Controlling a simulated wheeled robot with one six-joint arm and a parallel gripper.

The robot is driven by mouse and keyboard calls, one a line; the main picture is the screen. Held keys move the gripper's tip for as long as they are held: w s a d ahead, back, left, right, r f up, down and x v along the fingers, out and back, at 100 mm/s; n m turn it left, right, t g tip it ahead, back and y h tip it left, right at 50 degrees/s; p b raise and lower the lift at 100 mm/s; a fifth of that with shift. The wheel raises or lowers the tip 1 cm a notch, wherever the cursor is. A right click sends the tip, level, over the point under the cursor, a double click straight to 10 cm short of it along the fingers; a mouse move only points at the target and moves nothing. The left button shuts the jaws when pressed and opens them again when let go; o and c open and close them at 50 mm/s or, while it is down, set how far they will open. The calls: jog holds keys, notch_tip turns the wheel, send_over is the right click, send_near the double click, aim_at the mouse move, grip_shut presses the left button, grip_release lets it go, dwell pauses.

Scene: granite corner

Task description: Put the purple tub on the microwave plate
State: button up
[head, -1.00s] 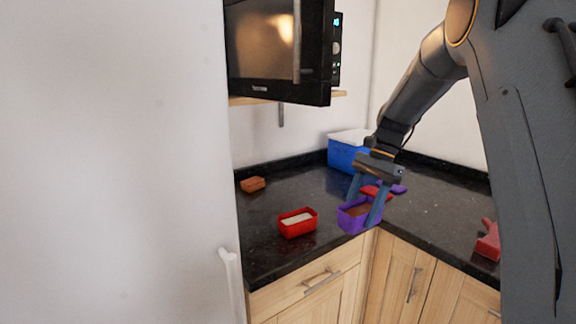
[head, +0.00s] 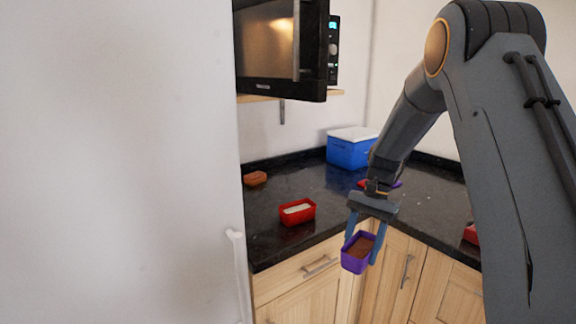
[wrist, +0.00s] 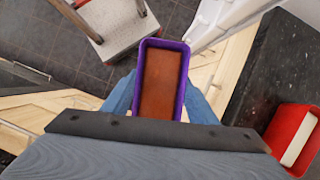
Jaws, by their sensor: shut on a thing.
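My gripper (head: 362,243) is shut on the purple tub (head: 353,263), with one blue finger on each side of it. The tub holds something brown and hangs in the air in front of the counter's edge, before the cabinet doors. In the wrist view the purple tub (wrist: 184,47) sits between the fingers with its brown filling facing the camera. The microwave (head: 285,50) is on a wooden shelf at the upper middle of the head view. Its front looks closed, and no plate shows.
A red tub (head: 297,212) with pale contents stands on the black counter (head: 320,183). A brown block (head: 255,178) lies behind it, and a blue box with a white lid (head: 349,150) stands at the back. A large white surface (head: 120,160) fills the left.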

jog(key=s+f+n+h, duration=0.1)
jog(key=s+f+n, duration=0.3)
jog(key=f, duration=0.4)
jog(key=s+f+n+g+h, duration=0.1)
jog(key=s+f+n, duration=0.3)
jog(key=f, duration=0.5)
jog(key=shift+s+h, duration=0.3)
jog(key=shift+h, duration=0.1)
jog(key=shift+a, duration=0.1)
